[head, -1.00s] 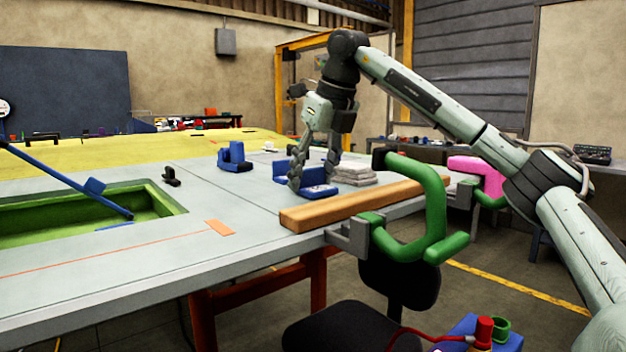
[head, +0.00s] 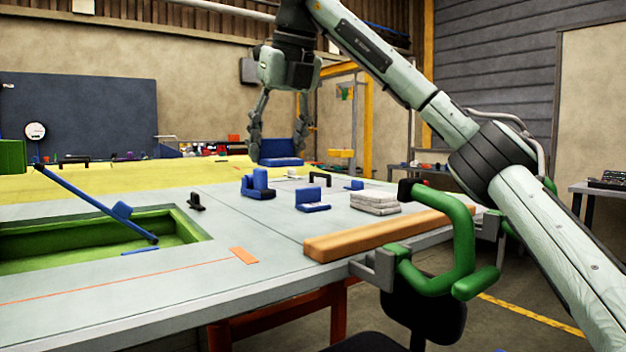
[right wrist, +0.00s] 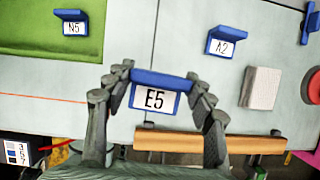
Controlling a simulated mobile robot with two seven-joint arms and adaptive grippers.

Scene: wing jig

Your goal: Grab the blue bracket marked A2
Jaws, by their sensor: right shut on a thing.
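The blue bracket marked A2 (right wrist: 225,42) sits on the grey table. In the head view, a blue bracket (head: 312,202) on the table beside the pale stack appears to be the same one. My right gripper (head: 279,148) is raised above the table and shut on another blue bracket (head: 281,161). In the right wrist view its label reads E5 (right wrist: 154,98), not A2, and it spans between the two fingers. A2 is apart from my right gripper, up and to the right in the right wrist view. My left gripper is not in view.
Other blue pieces (head: 258,184) and a pale stack (head: 375,202) stand on the table. A wooden bar (head: 385,234) and a green clamp (head: 465,245) line the near edge.

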